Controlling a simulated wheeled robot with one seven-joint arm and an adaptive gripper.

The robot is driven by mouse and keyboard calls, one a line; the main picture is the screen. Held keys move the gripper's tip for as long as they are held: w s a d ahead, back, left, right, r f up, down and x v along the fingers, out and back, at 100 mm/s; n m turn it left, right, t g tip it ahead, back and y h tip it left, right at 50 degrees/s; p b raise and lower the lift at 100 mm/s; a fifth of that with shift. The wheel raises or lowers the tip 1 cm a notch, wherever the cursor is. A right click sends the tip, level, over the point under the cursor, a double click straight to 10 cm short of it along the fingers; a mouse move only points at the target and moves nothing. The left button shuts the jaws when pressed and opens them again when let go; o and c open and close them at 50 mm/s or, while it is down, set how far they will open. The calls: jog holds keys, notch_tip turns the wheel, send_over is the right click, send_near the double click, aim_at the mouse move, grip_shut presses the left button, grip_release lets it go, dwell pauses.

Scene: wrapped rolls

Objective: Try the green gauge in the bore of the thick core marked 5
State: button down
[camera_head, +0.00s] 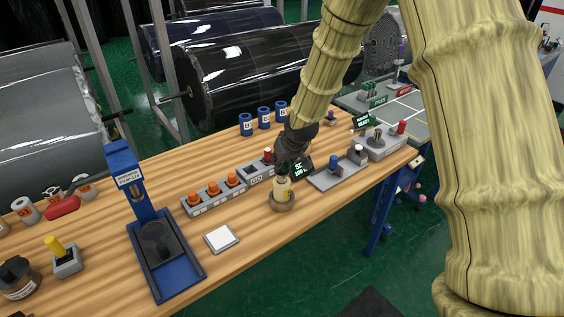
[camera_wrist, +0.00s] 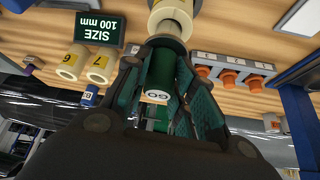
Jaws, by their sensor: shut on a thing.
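My gripper (camera_head: 290,152) is shut on the green gauge (camera_wrist: 161,70), which shows a white GO label in the wrist view; the fingers hide it in the head view. I cannot tell whether the gauge's tip is inside the bore. The core's yellow mark is too small to read in the head view.
A display (camera_wrist: 97,29) reading SIZE 100 mm stands beside the core. Cores marked 6 (camera_wrist: 72,62) and 7 (camera_wrist: 101,66) are near. Left are a rack of orange pieces (camera_head: 212,197), a grey GO block (camera_head: 257,174), a white pad (camera_head: 222,238) and a blue stand (camera_head: 148,200).

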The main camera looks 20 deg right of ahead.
dwell(0.6)
jog(key=shift+r+p, duration=1.5)
jog(key=shift+r, duration=0.5)
jog(key=shift+f, duration=0.1)
